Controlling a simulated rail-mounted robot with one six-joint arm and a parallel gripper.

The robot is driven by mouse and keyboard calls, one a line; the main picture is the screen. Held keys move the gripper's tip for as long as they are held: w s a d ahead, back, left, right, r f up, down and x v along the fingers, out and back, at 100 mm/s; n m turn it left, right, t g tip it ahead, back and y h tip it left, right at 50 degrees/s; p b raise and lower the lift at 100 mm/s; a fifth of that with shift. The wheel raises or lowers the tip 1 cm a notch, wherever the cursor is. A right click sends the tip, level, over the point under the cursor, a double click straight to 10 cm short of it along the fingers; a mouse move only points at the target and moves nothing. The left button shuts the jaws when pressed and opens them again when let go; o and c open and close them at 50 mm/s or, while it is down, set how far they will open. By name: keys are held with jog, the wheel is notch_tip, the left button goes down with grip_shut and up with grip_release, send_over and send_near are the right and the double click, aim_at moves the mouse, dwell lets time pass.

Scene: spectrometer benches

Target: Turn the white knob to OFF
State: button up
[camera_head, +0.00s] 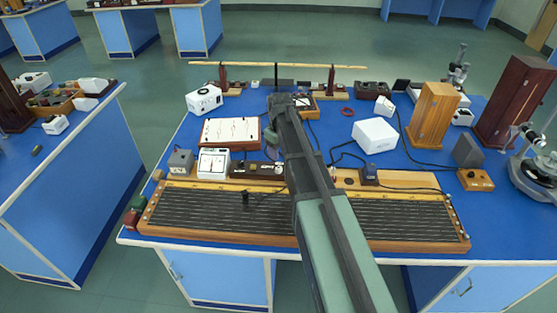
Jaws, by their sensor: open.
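I cannot make out a white knob for certain; its setting and any OFF mark are too small to read or hidden. A white box with dark round details (204,99) stands at the back left of the blue bench. A white meter (213,163) with a dial face stands behind the left part of the long ruled board. A larger plain white box (375,136) sits right of my arm. My arm reaches from the bottom edge over the middle of the bench. No gripper fingers can be made out at its far end.
The long ruled board (220,210) lies along the front of the blue bench (500,225). A wooden box (434,114) and a dark red cabinet (512,100) stand at the right. Black cables run near the larger white box. Some blue surface is bare between the devices.

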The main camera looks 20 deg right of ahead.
aim_at(278, 168)
jog(key=w+f+n+b, duration=0.1)
jog(key=f+b, duration=0.2)
jog(key=b, duration=0.1)
jog(key=w+f+n+b, duration=0.1)
jog(key=f+n+b, duration=0.1)
jog(key=f+b, duration=0.1)
jog(key=w+f+n+b, duration=0.1)
jog(key=f+b, duration=0.3)
jog(key=f, duration=0.1)
jog(key=shift+w+d+n+b, duration=0.15)
jog(key=shift+d+n+b, duration=0.15)
jog(key=shift+d, duration=0.05)
jog(key=shift+r, duration=0.1)
jog(key=c, duration=0.9)
